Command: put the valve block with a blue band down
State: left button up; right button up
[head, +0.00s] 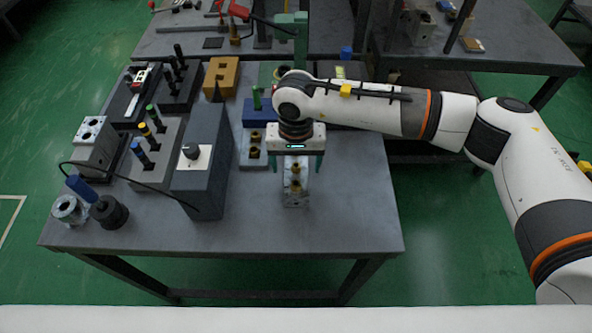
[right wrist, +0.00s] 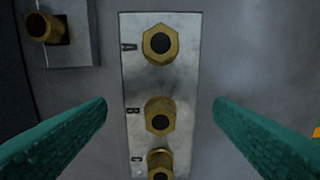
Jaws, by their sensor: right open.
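A grey metal valve block (head: 295,199) with brass fittings stands on the table below my right gripper (head: 294,172). In the right wrist view the block (right wrist: 133,85) shows three brass hex fittings in a row. The green fingers of my right gripper (right wrist: 160,108) are open, one on each side of the block, with a gap to both sides. No blue band can be made out on this block in either view. A second grey block with brass fittings (head: 252,162) stands just left of it, and its corner shows in the wrist view (right wrist: 82,52). My left gripper is not in view.
A tall dark box with a knob (head: 203,170) stands left of the blocks. A blue block (head: 258,114) and a yellow block (head: 221,76) stand behind. Several pegs and a cable are farther left. The table front right (head: 355,215) is clear.

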jog(key=shift+f, duration=1.4)
jog(key=c, duration=1.6)
jog(key=shift+r, duration=0.1)
grip_shut()
